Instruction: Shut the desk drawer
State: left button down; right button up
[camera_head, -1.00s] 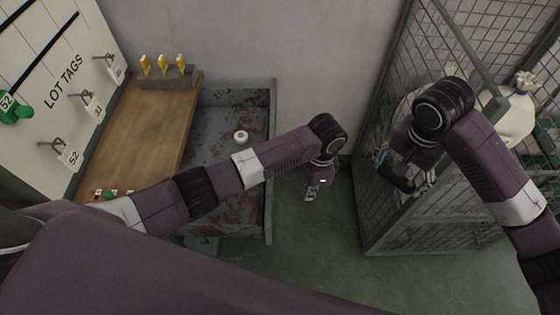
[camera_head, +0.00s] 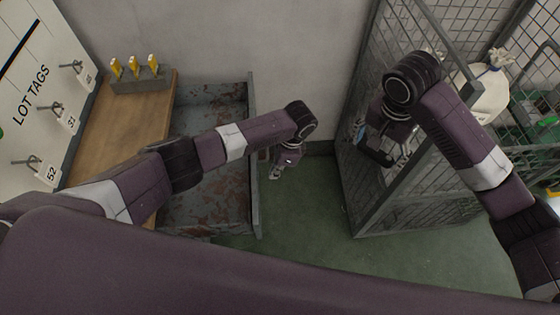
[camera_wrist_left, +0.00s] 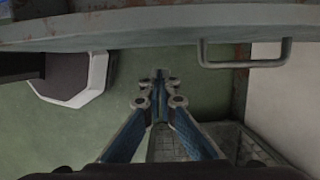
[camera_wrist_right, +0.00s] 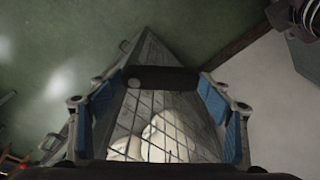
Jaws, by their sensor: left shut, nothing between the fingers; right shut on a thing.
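The desk drawer (camera_head: 205,215) is a grey, rust-stained tray pulled out from beside the wooden desk top (camera_head: 125,120). My left gripper (camera_head: 276,172) is shut and empty, just outside the drawer's front edge. In the left wrist view the drawer's front (camera_wrist_left: 150,25) crosses the top, with a bar handle (camera_wrist_left: 245,62) to the right of my closed fingertips (camera_wrist_left: 160,78); they look apart from it. My right gripper (camera_head: 372,152) is at the mesh cage door (camera_head: 385,110). In the right wrist view a dark bar (camera_wrist_right: 160,78) sits between its fingers. My left arm hides part of the drawer.
A lot-tag board (camera_head: 40,100) with hooks stands at the left. A block with yellow-topped items (camera_head: 140,80) sits on the desk. A white sack (camera_head: 488,90) is inside the cage. Green floor (camera_head: 300,215) is open between drawer and cage.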

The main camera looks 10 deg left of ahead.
notch_tip(320, 180, up, 2)
jog(key=shift+a+r+p, duration=0.1)
jog(key=shift+p, duration=0.4)
pick_arm(q)
jog(key=a, duration=0.3)
jog(key=shift+s+a+r, duration=0.15)
jog(key=shift+s+r, duration=0.05)
jog(key=shift+s, duration=0.2)
